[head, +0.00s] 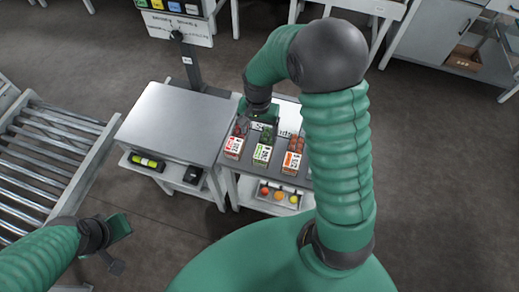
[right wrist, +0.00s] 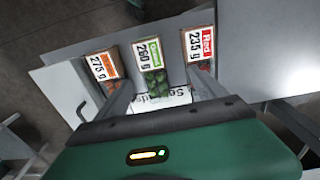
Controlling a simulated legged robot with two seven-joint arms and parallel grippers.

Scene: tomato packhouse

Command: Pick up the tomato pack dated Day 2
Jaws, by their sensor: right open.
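Three tomato packs lie in a row on a small grey stand (head: 229,181). The left pack (head: 234,147) has a red label reading "Red 235 g". The middle pack (head: 262,154) has a green label and green tomatoes, "260 g". The right pack (head: 292,161) has an orange label, "275 g". I can read no day on any pack. In the right wrist view, the middle pack (right wrist: 151,69) shows between my open, empty fingers, with the orange pack (right wrist: 103,68) left and the red pack (right wrist: 200,47) right. My right gripper (head: 262,112) is above the stand's back part. My left gripper (head: 116,240) is far from the packs.
A bare metal-topped table (head: 178,119) adjoins the stand on the left, with a post and sign behind it. A tray of loose tomatoes (head: 277,194) sits on the stand's lower shelf. A roller conveyor (head: 45,150) stands at the far left.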

